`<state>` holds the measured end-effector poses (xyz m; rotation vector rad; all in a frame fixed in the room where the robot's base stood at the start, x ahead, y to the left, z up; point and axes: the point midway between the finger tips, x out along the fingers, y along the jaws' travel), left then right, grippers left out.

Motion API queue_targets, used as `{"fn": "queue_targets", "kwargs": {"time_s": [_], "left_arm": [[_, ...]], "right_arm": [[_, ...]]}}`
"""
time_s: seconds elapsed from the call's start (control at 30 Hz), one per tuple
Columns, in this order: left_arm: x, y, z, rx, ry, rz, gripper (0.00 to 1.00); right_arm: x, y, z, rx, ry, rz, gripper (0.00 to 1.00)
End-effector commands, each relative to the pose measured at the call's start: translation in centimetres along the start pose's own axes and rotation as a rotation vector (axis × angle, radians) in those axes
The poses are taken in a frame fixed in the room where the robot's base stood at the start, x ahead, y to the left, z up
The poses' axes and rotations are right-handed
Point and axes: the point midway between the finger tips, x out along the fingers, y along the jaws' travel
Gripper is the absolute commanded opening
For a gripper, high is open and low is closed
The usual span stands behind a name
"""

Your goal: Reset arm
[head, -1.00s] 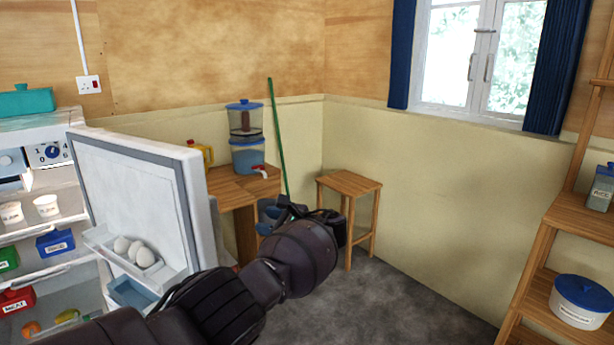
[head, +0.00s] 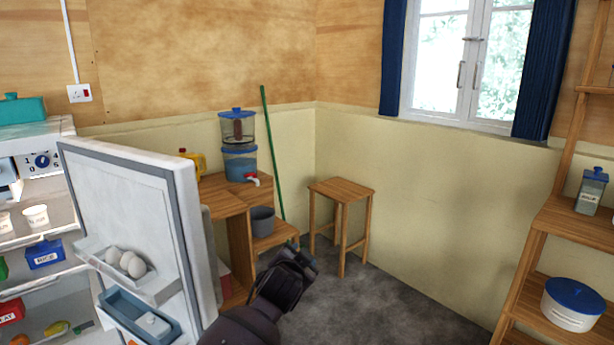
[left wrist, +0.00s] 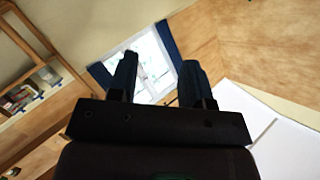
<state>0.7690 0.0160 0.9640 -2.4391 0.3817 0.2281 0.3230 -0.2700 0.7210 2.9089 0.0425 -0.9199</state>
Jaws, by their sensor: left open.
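My left arm comes in at the bottom of the head view, with its dark gripper (head: 304,258) over the floor in front of the wooden stool. The left wrist view shows the two fingers of this gripper (left wrist: 157,80) apart with nothing between them. The window shows beyond the gap. In the head view the gripper is right of the open fridge door and appears clear of it. My right gripper is in neither view.
The fridge door (head: 135,225) stands open at the left, with eggs (head: 125,262) in its rack. A wooden stool (head: 342,188) stands near the corner. A desk (head: 225,195) holds a water dispenser (head: 239,148). A shelf (head: 575,222) stands at the right. Grey floor (head: 390,305) is clear.

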Motion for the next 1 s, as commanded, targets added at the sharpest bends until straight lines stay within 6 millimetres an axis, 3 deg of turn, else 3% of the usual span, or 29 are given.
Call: {"fn": "queue_targets", "kwargs": {"time_s": [0.4, 0.77, 1.0], "left_arm": [[-10.7, 0.1, 10.6, -0.404, 0.108, -0.019, 0.45], [-21.5, 0.9, 20.2, -0.558, 0.043, -0.069, 0.45], [-29.3, 3.0, 27.1, -0.597, -0.103, -0.089, 0.45]], "right_arm": [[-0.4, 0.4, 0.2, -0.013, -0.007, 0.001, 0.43], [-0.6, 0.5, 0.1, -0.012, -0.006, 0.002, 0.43], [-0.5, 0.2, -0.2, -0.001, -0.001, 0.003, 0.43]]}}
